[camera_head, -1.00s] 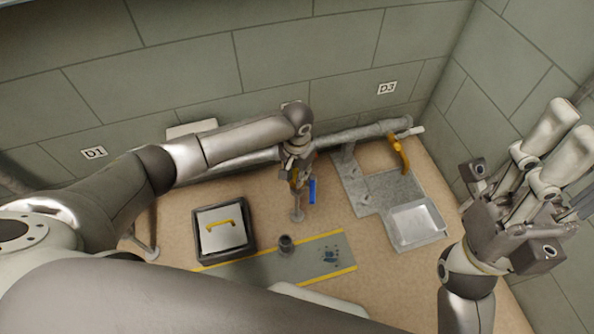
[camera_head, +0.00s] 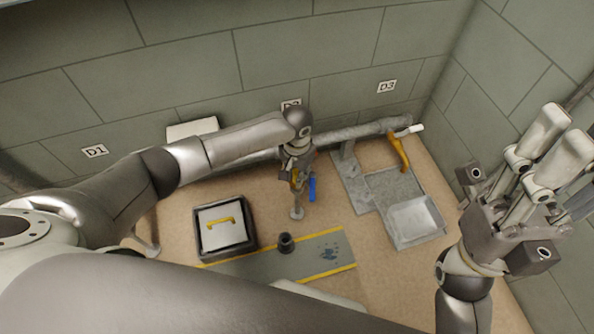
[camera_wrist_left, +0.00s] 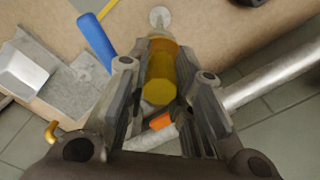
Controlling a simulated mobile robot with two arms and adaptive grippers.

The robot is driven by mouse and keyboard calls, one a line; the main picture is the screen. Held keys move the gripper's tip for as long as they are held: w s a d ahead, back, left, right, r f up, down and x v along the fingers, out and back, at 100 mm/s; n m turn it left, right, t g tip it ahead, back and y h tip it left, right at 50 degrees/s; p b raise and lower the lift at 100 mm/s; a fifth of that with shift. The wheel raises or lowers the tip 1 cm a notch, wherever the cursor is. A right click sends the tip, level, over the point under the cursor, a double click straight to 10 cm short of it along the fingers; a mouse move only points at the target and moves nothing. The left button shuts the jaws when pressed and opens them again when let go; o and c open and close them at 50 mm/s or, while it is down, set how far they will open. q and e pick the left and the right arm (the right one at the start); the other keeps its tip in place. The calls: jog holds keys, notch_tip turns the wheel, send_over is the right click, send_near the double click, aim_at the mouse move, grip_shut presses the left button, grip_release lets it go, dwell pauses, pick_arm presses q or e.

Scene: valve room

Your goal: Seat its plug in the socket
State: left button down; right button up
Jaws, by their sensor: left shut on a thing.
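My left gripper (camera_head: 296,176) is over the floor below the pipe. In the left wrist view it is shut on a yellow cylinder (camera_wrist_left: 160,75), which sits between the two fingers; I take this as the plug. A small orange piece (camera_wrist_left: 160,121) shows further in between the fingers. A blue bar (camera_head: 312,188) hangs beside the gripper on its right; it also shows in the left wrist view (camera_wrist_left: 95,42). A dark round cup (camera_head: 286,243), possibly the socket, stands on the grey floor strip, apart from the gripper.
A grey pipe (camera_head: 362,133) runs along the wall, with a yellow lever (camera_head: 399,152) near its right end. A metal tray (camera_head: 417,222) lies at right. A dark-framed box with a yellow handle (camera_head: 221,223) is at left. The yellow-edged strip (camera_head: 312,252) is mostly clear.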

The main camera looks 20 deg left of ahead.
dwell(0.3)
pick_arm(q)
jog(key=c, duration=1.2)
grip_release()
jog(key=o, duration=0.5)
